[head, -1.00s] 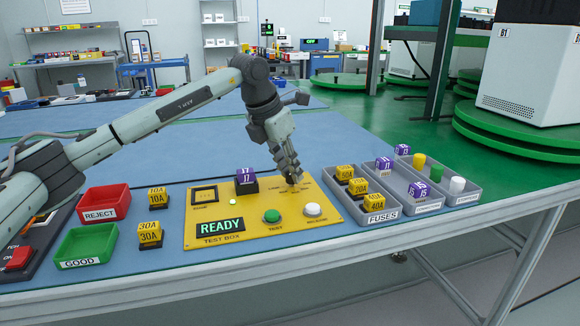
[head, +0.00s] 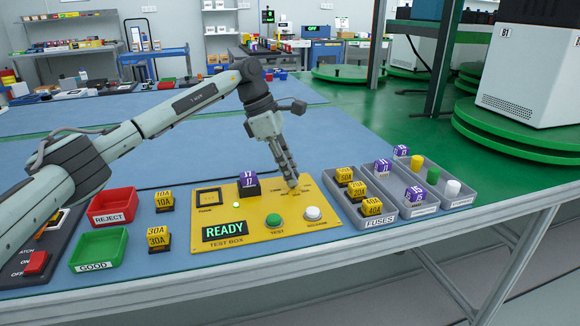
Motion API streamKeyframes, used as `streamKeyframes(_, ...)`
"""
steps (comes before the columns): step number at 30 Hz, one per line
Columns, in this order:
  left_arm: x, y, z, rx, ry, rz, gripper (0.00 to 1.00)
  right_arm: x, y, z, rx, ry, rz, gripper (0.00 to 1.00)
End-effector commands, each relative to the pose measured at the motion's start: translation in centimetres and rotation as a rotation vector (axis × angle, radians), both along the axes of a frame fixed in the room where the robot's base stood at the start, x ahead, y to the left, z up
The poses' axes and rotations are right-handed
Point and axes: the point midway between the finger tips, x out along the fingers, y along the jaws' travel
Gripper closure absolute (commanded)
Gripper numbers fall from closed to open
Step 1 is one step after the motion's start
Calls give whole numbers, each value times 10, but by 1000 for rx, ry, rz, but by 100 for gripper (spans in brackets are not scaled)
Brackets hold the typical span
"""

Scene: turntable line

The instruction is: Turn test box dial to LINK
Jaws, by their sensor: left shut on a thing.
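The yellow test box (head: 262,233) lies on the blue bench mat. My left gripper (head: 292,184) points down at the dial area near the box's back right edge and is shut on the dial. The fingers hide the dial, so its setting cannot be read. A green TEST button (head: 275,221) and a white button (head: 313,213) sit at the front of the box. A purple J7 block (head: 248,181) stands at the box's back. My right gripper is not in view.
A red REJECT bin (head: 113,202) and green GOOD bin (head: 98,250) stand left, with yellow 10A (head: 165,201) and 30A (head: 158,239) fuses beside the box. The FUSES tray (head: 379,221) and other grey trays adjoin its right. The mat behind is clear.

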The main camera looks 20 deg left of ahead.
Motion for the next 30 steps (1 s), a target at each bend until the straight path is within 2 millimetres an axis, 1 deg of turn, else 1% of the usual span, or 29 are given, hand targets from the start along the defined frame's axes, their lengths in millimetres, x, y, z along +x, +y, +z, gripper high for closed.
streamKeyframes(9,1,0,0,2,0,-90,100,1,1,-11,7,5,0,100)
streamKeyframes(23,1,0,0,2,0,-100,100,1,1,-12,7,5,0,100)
streamKeyframes(24,1,0,0,2,0,-100,75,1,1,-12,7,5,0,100)
streamKeyframes(28,1,0,0,2,0,-100,58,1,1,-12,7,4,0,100)
streamKeyframes(30,1,0,0,1,0,-100,57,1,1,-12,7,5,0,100)
